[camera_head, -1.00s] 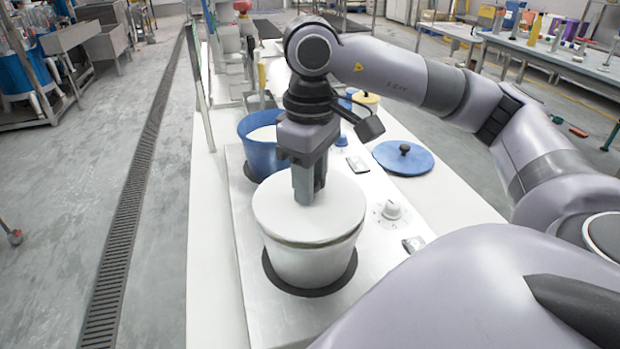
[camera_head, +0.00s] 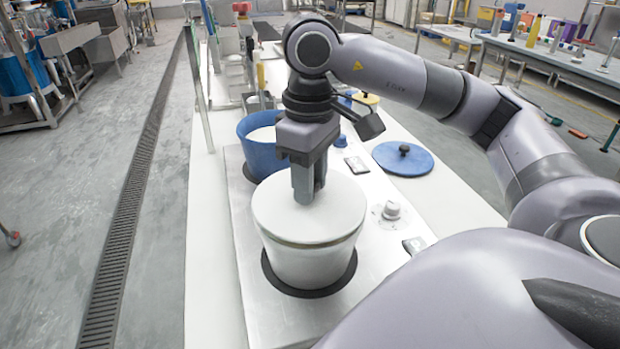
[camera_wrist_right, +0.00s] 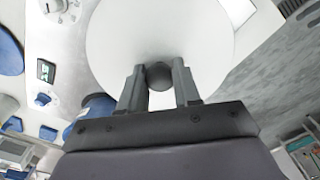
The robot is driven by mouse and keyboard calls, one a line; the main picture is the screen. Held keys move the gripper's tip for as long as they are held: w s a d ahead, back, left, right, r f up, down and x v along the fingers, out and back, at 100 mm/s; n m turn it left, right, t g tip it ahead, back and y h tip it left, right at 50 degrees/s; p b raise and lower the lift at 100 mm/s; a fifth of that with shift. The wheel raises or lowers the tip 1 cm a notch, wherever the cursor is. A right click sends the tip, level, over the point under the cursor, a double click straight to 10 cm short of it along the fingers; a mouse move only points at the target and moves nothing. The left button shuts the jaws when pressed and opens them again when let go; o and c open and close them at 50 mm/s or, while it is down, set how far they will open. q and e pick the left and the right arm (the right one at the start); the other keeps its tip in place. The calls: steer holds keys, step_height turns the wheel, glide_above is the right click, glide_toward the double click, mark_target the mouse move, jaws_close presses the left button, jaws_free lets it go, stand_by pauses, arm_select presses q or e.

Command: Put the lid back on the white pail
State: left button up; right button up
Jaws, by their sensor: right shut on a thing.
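The white pail (camera_head: 308,268) stands upright on a dark round plate in the head view. Its white lid (camera_head: 335,215) lies over the pail's mouth, with a thin gap or rim line showing between them at the front. My right gripper (camera_head: 306,197) points down at the lid's middle and is shut on its knob, which the fingers hide in the head view. In the right wrist view, the dark knob (camera_wrist_right: 159,76) sits between the two fingers, with the white lid (camera_wrist_right: 160,30) beyond. My left gripper is not in view.
A blue pail (camera_head: 262,150) with white contents stands just behind the white pail. A blue lid (camera_head: 402,158) with a dark knob lies to the right on the white counter (camera_head: 455,205). A control knob (camera_head: 391,210) sits right of the white pail.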

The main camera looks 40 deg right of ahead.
steer(key=shift+f+b, duration=0.25)
steer(key=shift+b, duration=0.3)
stand_by(0.9)
steer(key=o, duration=1.6)
steer(key=shift+r, duration=0.2)
steer(key=shift+r+p, duration=1.7)
steer(key=shift+r, duration=0.55)
steer(key=shift+r+p, duration=1.1)
steer(key=shift+r, duration=0.05)
steer(key=shift+c, duration=0.3)
